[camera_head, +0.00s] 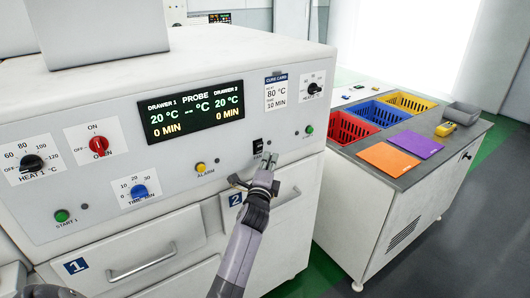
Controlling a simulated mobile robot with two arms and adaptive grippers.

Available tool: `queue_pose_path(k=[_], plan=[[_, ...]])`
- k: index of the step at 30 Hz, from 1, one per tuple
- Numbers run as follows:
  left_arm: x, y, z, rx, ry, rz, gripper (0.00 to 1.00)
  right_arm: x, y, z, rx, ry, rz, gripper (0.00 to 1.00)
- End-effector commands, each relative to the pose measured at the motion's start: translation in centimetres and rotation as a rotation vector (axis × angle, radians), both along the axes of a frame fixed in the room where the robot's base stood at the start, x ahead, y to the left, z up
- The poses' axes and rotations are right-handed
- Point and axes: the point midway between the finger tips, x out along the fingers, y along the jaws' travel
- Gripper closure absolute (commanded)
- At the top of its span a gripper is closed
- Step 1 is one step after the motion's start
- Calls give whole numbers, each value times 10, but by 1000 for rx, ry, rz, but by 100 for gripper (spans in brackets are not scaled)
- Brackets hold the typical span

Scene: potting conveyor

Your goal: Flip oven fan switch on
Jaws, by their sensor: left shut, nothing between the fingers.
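The oven (190,160) is a white cabinet with a control panel on its front. The fan switch (258,146) is a small black switch on the right part of the panel. Its label below is partly covered by my fingers, and I cannot tell its position. My left gripper (269,163) is shut and empty, with its fingertips just below and to the right of the switch. I cannot tell whether they touch the panel. My right gripper is not in view.
A display (193,110) and several knobs and buttons surround the switch, including the yellow alarm button (201,168) and a green button (309,130). Drawer 2's handle (288,198) juts out below. A side counter (420,128) holds red, blue and yellow baskets.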

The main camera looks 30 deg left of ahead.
Motion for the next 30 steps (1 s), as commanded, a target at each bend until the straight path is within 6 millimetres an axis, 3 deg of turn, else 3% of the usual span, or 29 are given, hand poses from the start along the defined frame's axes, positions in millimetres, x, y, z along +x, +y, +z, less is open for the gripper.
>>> queue_pose_path(k=[7,19,28,30], plan=[[8,23,6,1,-1,1,100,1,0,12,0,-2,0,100],[9,25,6,0,1,0,100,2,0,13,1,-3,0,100],[12,31,17,-94,42,0,100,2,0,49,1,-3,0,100],[12,30,10,-92,40,-1,100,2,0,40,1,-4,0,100]])
